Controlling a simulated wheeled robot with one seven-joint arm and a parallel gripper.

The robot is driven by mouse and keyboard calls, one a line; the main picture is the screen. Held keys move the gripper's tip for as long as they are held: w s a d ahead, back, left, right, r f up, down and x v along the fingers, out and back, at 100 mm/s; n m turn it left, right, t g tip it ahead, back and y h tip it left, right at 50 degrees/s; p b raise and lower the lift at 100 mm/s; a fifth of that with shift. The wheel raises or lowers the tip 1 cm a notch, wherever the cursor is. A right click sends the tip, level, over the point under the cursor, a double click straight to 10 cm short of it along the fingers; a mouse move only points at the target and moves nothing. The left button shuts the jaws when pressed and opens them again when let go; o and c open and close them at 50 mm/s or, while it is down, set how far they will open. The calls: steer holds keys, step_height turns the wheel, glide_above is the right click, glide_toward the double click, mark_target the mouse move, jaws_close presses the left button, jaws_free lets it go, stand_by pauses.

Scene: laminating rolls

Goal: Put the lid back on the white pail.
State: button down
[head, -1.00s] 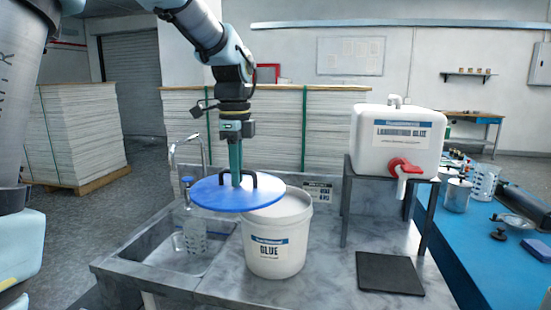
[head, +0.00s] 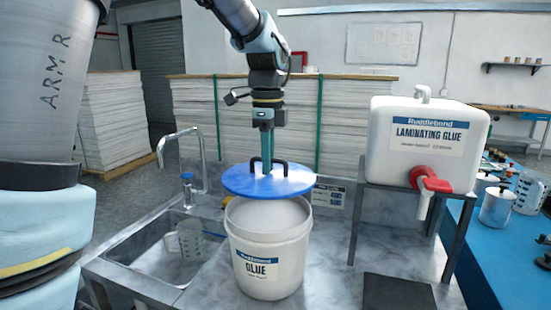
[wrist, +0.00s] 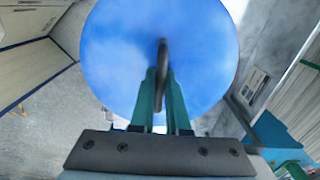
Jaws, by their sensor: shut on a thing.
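The white pail (head: 268,262), labelled GLUE, stands upright on the grey counter beside the sink, its mouth open toward me. The blue lid (head: 290,184) has a dark arched handle and hangs above the pail's far rim, roughly level. My gripper (head: 267,168) is shut on the lid's handle from above; the wrist view shows the green fingers (wrist: 162,95) on either side of the handle, with the blue lid (wrist: 120,50) filling the top. In the head view the lid hides part of the pail's back rim, so I cannot tell whether they touch there.
A sink (head: 150,262) with a tap (head: 190,150) and a clear jug (head: 190,240) lies left of the pail. A white glue tank (head: 425,140) with a red tap stands on a metal stand at right. A dark square mat (head: 398,293) lies below it.

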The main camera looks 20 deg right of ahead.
mark_target(268, 180)
steer(key=shift+f+b, duration=2.05)
steer(key=shift+f, duration=0.3)
steer(key=shift+f+b, duration=0.35)
steer(key=shift+f, duration=0.45)
steer(key=shift+r+p, duration=0.1)
steer(key=shift+p, duration=0.35)
steer(key=shift+f+p, duration=0.2)
steer(key=shift+p, duration=0.15)
stand_by(0.5)
steer(key=shift+c, duration=1.7)
jaws_free()
steer(key=shift+r, duration=0.1)
